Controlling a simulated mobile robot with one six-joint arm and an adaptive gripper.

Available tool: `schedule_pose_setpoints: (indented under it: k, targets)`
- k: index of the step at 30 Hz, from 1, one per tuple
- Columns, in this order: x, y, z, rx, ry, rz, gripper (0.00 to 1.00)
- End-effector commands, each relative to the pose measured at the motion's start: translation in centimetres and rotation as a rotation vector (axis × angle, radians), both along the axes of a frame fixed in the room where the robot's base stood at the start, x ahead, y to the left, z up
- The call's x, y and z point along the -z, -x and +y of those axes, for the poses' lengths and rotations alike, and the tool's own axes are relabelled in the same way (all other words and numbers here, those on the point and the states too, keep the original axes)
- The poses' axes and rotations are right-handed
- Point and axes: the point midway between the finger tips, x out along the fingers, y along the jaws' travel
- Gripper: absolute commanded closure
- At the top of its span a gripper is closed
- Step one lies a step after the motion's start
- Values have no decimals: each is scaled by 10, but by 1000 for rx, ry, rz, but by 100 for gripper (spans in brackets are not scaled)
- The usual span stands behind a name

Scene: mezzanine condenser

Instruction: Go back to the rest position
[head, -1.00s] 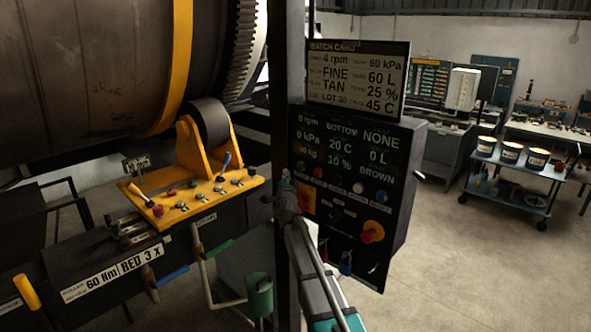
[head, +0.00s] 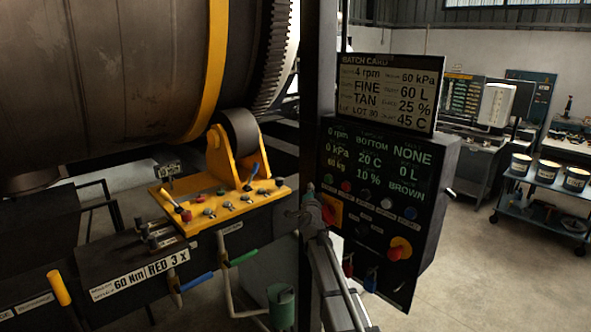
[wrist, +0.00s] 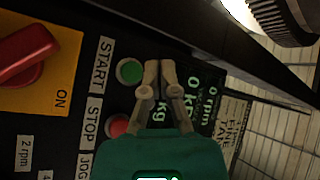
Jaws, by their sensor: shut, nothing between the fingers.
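My gripper (wrist: 160,79) is shut and empty in the wrist view, its two fingertips together in front of the control panel's face. It covers part of the display text, between the green START button (wrist: 130,71) and the readout. The red STOP button (wrist: 118,125) shows left of the fingers. In the head view my arm reaches up from the bottom to the left side of the control panel (head: 425,235), where the gripper (head: 308,197) appears small and dark. Whether the fingers touch the panel is unclear.
A dark upright post (head: 318,90) stands close beside my arm. Left of it is a yellow lever console (head: 222,205) under a large drum (head: 100,70). The batch card screen (head: 390,93) is above the panel. Open floor (head: 480,280) lies to the right, before a cart (head: 545,200) with tins.

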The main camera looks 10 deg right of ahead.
Motion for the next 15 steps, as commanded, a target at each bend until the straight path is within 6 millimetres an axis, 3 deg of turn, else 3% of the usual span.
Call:
schedule_pose_setpoints:
  k: [8, 15]
  targets:
    - [42, 27, 20, -120, 112, 157, 100]
    - [105, 73, 41, -277, 272, 395, 100]
